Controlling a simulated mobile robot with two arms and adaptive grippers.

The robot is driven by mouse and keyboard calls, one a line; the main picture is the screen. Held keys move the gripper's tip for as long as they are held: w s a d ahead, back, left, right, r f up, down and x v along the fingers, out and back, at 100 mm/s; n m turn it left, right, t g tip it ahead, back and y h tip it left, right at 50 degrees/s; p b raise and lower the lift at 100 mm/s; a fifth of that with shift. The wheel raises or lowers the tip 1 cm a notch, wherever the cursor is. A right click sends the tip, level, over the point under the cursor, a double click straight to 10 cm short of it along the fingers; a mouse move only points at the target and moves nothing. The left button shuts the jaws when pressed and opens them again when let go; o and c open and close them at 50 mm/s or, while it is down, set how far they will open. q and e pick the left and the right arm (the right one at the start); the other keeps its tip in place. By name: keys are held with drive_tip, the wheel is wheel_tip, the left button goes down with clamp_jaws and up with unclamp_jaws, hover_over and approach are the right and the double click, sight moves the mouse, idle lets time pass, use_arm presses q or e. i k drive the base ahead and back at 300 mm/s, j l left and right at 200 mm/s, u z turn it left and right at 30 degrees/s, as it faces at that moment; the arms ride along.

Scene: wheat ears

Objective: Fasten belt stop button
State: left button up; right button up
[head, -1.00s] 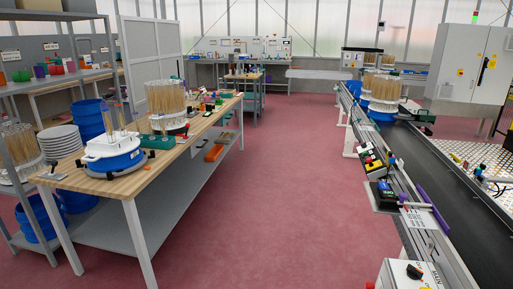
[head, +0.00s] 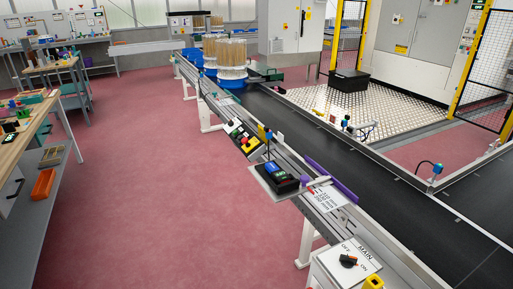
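A yellow box (head: 251,146) with a red button on top sits on the near rail of the conveyor in the head view. It looks like a stop button, but its lettering and fastening are too small to read. Part of another yellow item (head: 373,283) shows at the bottom edge by the MAIN switch panel. Neither of my grippers is in view.
The black conveyor belt (head: 380,178) runs from back centre to lower right. A black device with a blue screen (head: 275,174), a purple bar (head: 332,180) and a MAIN OFF/ON panel (head: 350,262) line its near side. Red floor (head: 150,200) is clear between conveyor and workbench (head: 22,140).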

sight(245, 140)
drive_tip(key=i+j+z, duration=0.1)
drive_tip(key=j, duration=0.2)
drive_tip(key=i+j, duration=0.2)
drive_tip(key=j, duration=0.15)
drive_tip(key=i+j+z, duration=0.2)
drive_tip(key=i+j, duration=0.25)
drive_tip(key=i, duration=0.15)
drive_tip(key=i+j+z, duration=0.25)
drive_tip(key=i+j, duration=0.25)
drive_tip(key=i+j+z, duration=0.2)
drive_tip(key=i+j, duration=0.3)
drive_tip(key=i+j+z, duration=0.2)
drive_tip(key=i+j, duration=0.25)
drive_tip(key=j, duration=0.35)
